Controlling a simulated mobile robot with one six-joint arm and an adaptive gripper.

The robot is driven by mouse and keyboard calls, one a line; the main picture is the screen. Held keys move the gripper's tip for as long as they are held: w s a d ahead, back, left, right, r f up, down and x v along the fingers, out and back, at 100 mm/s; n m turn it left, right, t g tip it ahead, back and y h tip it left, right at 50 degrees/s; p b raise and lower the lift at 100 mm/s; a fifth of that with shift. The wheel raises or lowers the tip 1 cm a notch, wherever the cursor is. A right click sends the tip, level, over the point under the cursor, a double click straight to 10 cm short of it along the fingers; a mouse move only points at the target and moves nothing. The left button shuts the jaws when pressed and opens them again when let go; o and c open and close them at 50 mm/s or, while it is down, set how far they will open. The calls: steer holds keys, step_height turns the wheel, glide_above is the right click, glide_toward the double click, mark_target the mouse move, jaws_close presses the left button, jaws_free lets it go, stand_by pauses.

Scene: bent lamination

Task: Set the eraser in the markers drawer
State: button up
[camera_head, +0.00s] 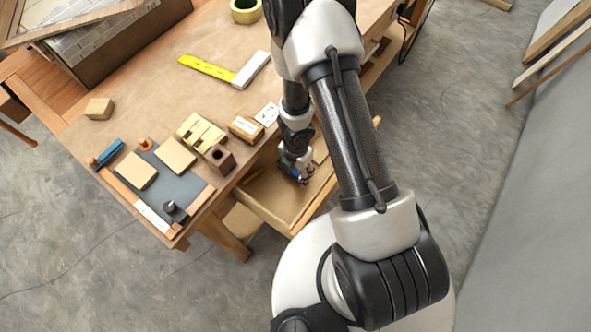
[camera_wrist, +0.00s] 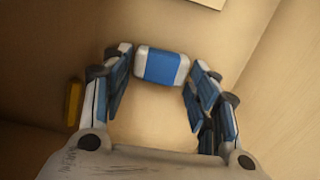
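The eraser (camera_wrist: 162,67), white with a blue band, sits between the fingertips of my gripper (camera_wrist: 160,75) in the wrist view. In the head view my gripper (camera_head: 297,172) is down inside the open wooden drawer (camera_head: 277,216), and the eraser cannot be made out there. The drawer floor lies under the eraser; whether they touch is not clear. A yellow marker-like stick (camera_wrist: 73,102) lies on the drawer floor left of the gripper, also seen in the head view (camera_head: 252,176).
The workbench (camera_head: 140,110) above the drawer holds a grey mat (camera_head: 183,190) with wooden pieces, a dark holed block (camera_head: 219,158), a label box (camera_head: 245,128) and a yellow-white square (camera_head: 225,72). Drawer walls stand close around the gripper. Bare floor lies at the right.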

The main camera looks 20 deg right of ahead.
mark_target(296, 173)
steer(key=shift+o, duration=1.2)
steer(key=shift+r, duration=0.1)
step_height(296, 173, up, 12)
steer(key=p, duration=1.2)
